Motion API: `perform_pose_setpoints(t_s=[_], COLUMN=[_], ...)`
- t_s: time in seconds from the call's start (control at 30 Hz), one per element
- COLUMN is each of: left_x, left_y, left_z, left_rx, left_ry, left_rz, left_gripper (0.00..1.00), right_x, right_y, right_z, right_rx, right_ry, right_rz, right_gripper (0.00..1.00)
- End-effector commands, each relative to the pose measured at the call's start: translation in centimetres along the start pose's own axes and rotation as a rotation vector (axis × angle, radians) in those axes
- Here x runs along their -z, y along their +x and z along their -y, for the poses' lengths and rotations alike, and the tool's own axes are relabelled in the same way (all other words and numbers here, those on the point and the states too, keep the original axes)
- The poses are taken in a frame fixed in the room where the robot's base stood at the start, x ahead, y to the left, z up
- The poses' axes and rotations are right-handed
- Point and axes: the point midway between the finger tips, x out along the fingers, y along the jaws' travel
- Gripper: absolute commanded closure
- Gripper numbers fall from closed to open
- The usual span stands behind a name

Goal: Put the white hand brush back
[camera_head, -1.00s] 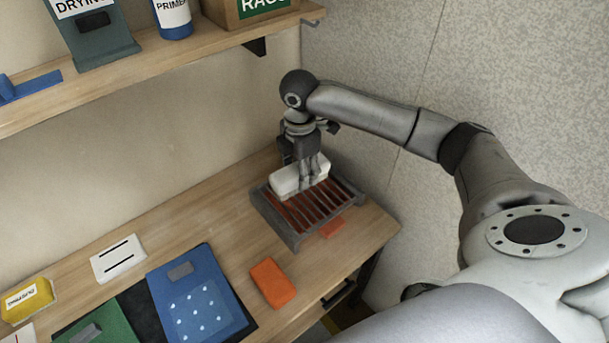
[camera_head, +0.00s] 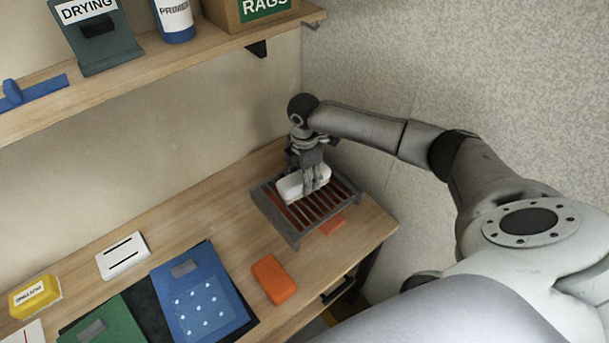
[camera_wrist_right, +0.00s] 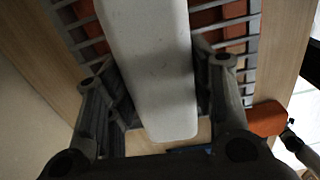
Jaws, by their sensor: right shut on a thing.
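The white hand brush (camera_head: 303,184) is at the grey slatted rack (camera_head: 296,239) on the right end of the workbench. My right gripper (camera_head: 316,186) is shut on it from above. In the right wrist view the white brush (camera_wrist_right: 150,65) lies between the two fingers of my right gripper (camera_wrist_right: 160,90), with the rack's bars (camera_wrist_right: 236,50) beneath it. I cannot tell whether the brush touches the bars. Its underside is hidden. My left gripper is not in view.
An orange block (camera_head: 273,279) lies in front of the rack. Blue (camera_head: 203,305) and green (camera_head: 105,325) folders, a white card (camera_head: 122,256) and a yellow block (camera_head: 36,297) lie to the left. A shelf (camera_head: 150,63) with a cardboard box (camera_head: 232,16) hangs above. The bench's back middle is clear.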

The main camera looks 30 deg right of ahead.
Motion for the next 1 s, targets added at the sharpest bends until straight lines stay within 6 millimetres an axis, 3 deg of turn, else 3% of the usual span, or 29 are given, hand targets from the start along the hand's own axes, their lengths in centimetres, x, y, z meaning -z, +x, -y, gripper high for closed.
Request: perform_pose_setpoints(t_s=[0.13, 0.17, 0.3, 0.67, 0.87, 1.0], left_x=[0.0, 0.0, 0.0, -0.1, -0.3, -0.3], left_y=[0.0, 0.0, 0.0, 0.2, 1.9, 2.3], left_z=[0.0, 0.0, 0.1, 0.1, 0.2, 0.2], left_rx=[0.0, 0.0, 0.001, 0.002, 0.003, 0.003], left_ry=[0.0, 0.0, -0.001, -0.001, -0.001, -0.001], left_rz=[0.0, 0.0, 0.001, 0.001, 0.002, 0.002], left_gripper=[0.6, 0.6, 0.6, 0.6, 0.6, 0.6], right_x=[0.1, 0.0, 0.0, 0.0, -0.1, -0.2], right_y=[0.5, 0.5, 0.4, 0.5, 0.7, -2.9], right_z=[0.0, 0.0, 0.0, 0.0, 0.0, 0.1], right_rx=[0.001, 0.001, 0.001, 0.0, -0.001, -0.005], right_ry=[0.0, 0.0, 0.0, 0.0, -0.001, 0.0], right_rz=[-0.001, -0.001, 0.0, 0.0, 0.002, 0.0], right_gripper=[0.75, 0.46, 0.29, 0.29, 0.29, 0.29])
